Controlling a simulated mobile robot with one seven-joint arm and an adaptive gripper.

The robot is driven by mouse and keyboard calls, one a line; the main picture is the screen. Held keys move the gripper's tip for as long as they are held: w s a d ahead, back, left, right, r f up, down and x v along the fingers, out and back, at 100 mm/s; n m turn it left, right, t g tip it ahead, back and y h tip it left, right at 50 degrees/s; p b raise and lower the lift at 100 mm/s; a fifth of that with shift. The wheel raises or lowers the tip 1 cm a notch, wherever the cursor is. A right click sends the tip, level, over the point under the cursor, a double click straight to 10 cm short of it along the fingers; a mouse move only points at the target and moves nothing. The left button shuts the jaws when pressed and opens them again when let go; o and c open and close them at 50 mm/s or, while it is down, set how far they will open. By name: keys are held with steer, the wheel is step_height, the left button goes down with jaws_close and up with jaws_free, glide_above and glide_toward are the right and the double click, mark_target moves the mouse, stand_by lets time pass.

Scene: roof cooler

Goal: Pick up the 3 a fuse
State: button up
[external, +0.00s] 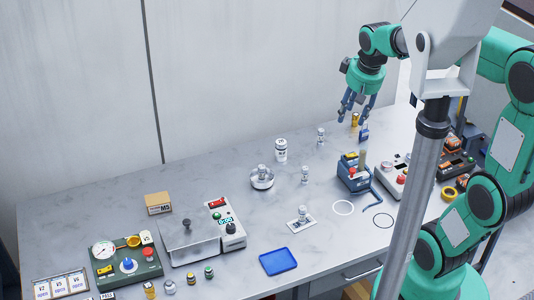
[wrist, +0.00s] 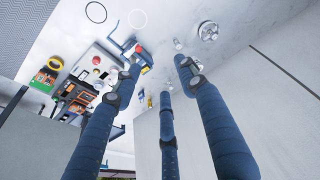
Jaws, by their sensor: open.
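My gripper (external: 355,110) has blue fingers, spread apart and empty. It hangs over the back right part of the bench; in the wrist view its fingers (wrist: 163,78) reach up the middle of the picture. No label reading 3 A is legible, so I cannot tell which thing is the fuse. A small gold cylinder (external: 354,120) stands just below the fingers, and a small blue object (external: 364,133) is beside it. A small yellow piece also shows between the fingers in the wrist view (wrist: 141,95); the fingers hide part of that area.
Units with orange parts (external: 455,163) are at the right, partly behind my arm. A blue tray (external: 278,262) lies near the front edge.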

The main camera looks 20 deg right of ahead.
steer(key=w+a+f+g, duration=0.2)
steer(key=w+f, duration=0.8)
steer(key=w, duration=0.2)
steer(key=n+g, duration=0.1)
glide_above(305, 168)
step_height(305, 168, down, 12)
steer(key=shift+f, duration=0.15)
steer(key=shift+f+b, duration=0.45)
steer(key=shift+f, duration=3.75)
steer(key=shift+f, duration=0.1)
steer(key=shift+f+b, duration=0.6)
steer(key=shift+f, duration=1.9)
jaws_close()
